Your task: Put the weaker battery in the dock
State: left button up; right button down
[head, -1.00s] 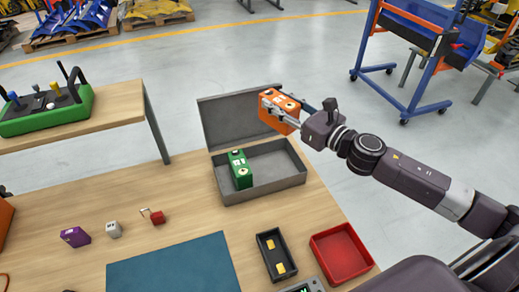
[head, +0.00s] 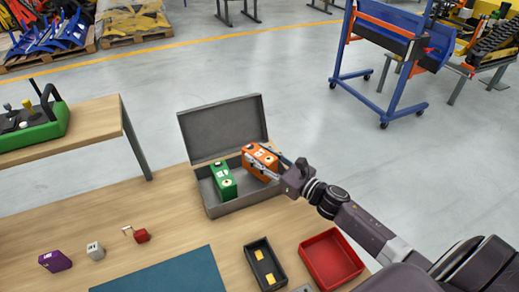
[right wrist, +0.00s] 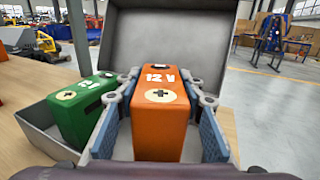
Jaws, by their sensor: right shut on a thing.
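The orange battery (head: 259,163), marked "12 V" on top in the right wrist view (right wrist: 160,110), is between the fingers of my right gripper (head: 267,166). The gripper is shut on it. The battery is upright at the right part of the open grey case; its bottom is hidden, so I cannot tell if it rests on the case floor. The green battery (head: 223,182) stands in the case to its left, with a small gap; it also shows in the right wrist view (right wrist: 85,110). A black tray with two yellow pads (head: 265,267), possibly the dock, lies on the table. My left gripper is out of view.
The grey case's lid (head: 226,128) stands open at the back. A red tray (head: 331,259) is right of the black tray. A blue mat (head: 165,275), a purple block (head: 55,261), a grey cube (head: 95,250) and a red padlock-like thing (head: 141,236) are at the left.

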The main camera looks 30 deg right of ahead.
jog(key=shift+f, duration=1.45)
jog(key=shift+f, duration=0.1)
jog(key=c, duration=1.3)
grip_release()
jog(key=shift+s+f, duration=0.1)
jog(key=shift+f, duration=0.05)
